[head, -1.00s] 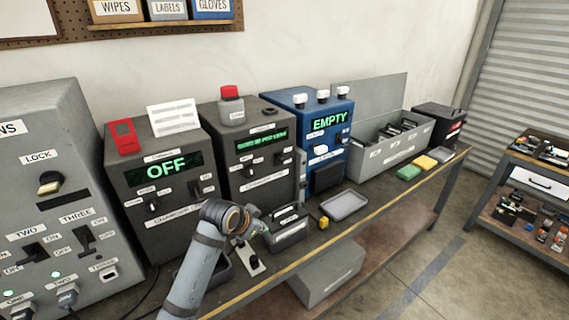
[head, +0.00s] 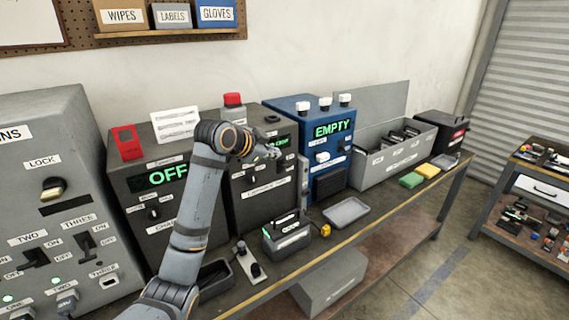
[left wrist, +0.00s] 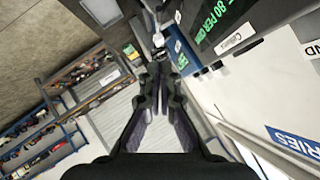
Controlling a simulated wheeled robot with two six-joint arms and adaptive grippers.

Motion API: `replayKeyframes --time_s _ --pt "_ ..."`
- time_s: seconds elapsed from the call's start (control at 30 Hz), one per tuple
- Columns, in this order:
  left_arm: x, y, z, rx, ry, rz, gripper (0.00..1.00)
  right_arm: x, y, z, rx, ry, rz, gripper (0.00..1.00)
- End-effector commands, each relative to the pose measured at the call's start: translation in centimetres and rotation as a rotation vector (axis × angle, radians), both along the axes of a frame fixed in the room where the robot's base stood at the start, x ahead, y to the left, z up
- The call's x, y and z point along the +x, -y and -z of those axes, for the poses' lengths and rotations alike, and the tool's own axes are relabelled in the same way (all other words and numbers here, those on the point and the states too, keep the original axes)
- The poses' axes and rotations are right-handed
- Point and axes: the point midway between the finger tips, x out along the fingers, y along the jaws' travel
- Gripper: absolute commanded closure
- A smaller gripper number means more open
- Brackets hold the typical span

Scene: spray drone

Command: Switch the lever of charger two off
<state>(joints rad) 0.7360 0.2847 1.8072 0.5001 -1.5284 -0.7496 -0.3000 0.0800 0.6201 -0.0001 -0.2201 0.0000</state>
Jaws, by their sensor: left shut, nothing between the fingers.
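Charger two (head: 262,205) is the dark box between the charger reading OFF (head: 160,215) and the blue EMPTY unit (head: 325,160). Its green display is mostly covered by my left arm in the head view. In the left wrist view the display (left wrist: 222,15) is at the top, its text cut off around "80 PER CEN". My left gripper (head: 276,151) is in front of the upper right of charger two's face. It also shows in the left wrist view (left wrist: 158,72), fingers together and empty. The lever is hidden or too small to make out; I cannot tell its position or contact. My right gripper is out of view.
A battery-like pack (head: 288,236), a yellow block (head: 325,230) and a grey tray (head: 346,212) lie on the bench before the chargers. The mains panel (head: 50,200) stands at left. A grey open bin (head: 395,160) stands right of the blue unit.

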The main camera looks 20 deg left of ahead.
Motion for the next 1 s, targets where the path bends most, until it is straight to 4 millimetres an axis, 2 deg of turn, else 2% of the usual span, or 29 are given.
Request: replayKeyframes --time_s 0.4,0.5,0.7,1.0 --pt "7.1 2.1 4.5 -0.002 -0.004 0.002 1.0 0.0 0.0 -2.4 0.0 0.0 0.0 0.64" --pt "7.7 1.4 6.1 0.001 -0.005 0.0 1.0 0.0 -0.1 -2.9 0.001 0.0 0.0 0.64" --pt "8.5 0.7 7.7 0.001 -0.001 0.001 1.0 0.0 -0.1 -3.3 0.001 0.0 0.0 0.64" --pt "8.6 0.6 8.1 0.001 0.0 0.001 1.0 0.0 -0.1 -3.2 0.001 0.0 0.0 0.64"
